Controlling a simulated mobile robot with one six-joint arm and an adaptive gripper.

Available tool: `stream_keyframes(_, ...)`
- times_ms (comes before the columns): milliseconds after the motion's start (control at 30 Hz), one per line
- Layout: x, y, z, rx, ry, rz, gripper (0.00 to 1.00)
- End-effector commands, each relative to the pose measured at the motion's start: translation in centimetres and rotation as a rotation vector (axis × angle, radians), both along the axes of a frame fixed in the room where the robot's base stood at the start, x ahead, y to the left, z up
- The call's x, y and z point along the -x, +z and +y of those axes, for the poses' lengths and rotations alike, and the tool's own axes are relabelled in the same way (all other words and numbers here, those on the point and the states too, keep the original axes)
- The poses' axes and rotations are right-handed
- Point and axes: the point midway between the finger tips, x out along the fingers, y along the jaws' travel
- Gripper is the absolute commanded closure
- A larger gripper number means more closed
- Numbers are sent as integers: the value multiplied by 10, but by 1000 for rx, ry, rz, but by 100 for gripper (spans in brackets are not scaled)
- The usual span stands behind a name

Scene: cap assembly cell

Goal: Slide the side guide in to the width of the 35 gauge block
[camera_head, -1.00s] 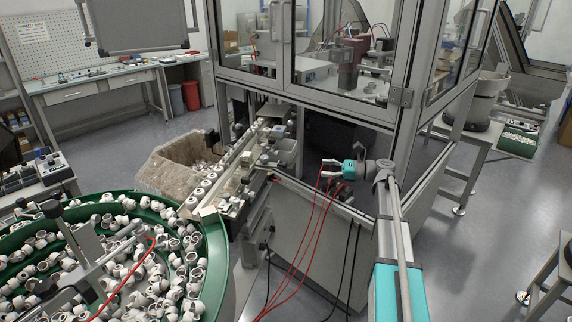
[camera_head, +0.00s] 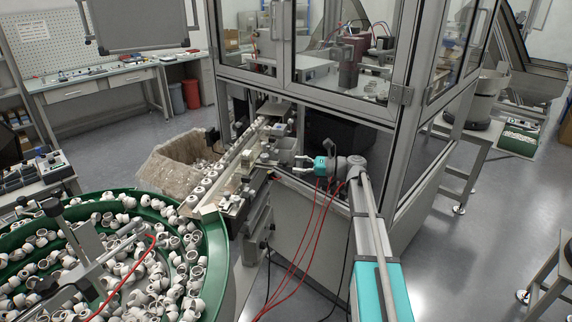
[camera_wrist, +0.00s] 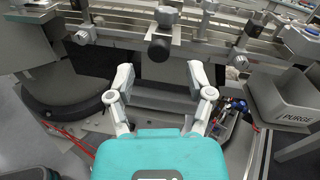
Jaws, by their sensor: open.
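My gripper (camera_head: 301,163) reaches left toward the conveyor track (camera_head: 238,150) beside the enclosure in the head view. In the wrist view my gripper (camera_wrist: 160,74) has its fingers spread wide with nothing between them. A rail (camera_wrist: 120,30), which looks like the side guide, runs across the top of that view, with clamps and knobs on it. A black round knob (camera_wrist: 159,49) sits just beyond the fingertips, roughly centred between them and apart from them. I cannot pick out the 35 gauge block for certain.
A grey bin marked PURGE (camera_wrist: 287,101) stands right of the fingers. A green bowl feeder (camera_head: 225,262) full of white caps is at the front left of the head view. Red cables (camera_head: 300,235) hang below my arm. The glazed enclosure (camera_head: 335,110) stands behind it.

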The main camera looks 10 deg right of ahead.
Motion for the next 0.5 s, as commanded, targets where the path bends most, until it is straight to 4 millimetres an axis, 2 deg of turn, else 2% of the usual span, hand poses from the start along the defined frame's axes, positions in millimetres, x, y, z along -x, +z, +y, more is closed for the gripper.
stream_keyframes(200,-9,0,27,0,1,0,32)
stream_keyframes(500,-14,0,41,0,0,0,32)
